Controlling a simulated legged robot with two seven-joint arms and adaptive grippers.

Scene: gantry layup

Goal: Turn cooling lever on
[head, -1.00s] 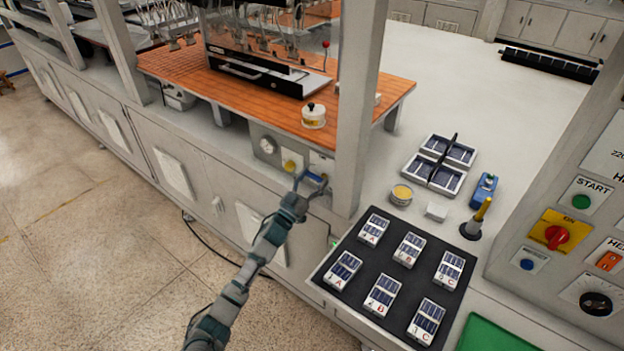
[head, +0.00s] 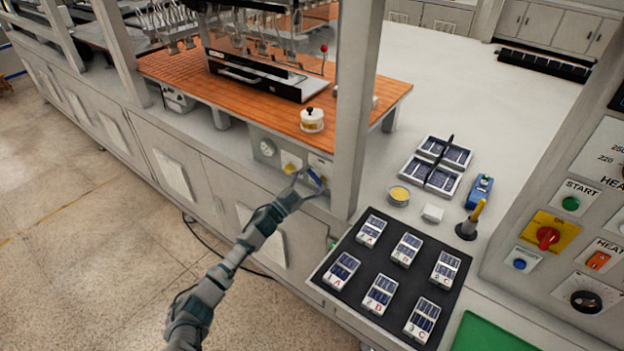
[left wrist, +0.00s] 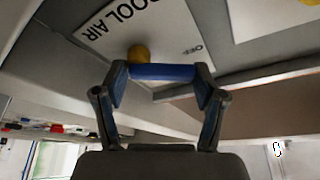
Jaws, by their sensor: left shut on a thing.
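The cooling lever has a blue handle, seen in the head view (head: 315,177) on the front panel under the orange bench. My left gripper (head: 308,181) reaches it from below. In the left wrist view the blue handle (left wrist: 162,72) lies across between the fingertips of my left gripper (left wrist: 161,76), which is shut on it. A yellow round part (left wrist: 138,54) sits right behind the handle. The white plate (left wrist: 120,28) behind reads "COOL AIR" and "OFF". The lever's exact angle is hard to tell. My right gripper is not in view.
A grey post (head: 352,120) stands just right of the lever. A gauge (head: 267,148) and a yellow knob (head: 290,162) are to its left. A black mat (head: 345,260) with several small panels lies to the right. Open floor (head: 70,270) is at left.

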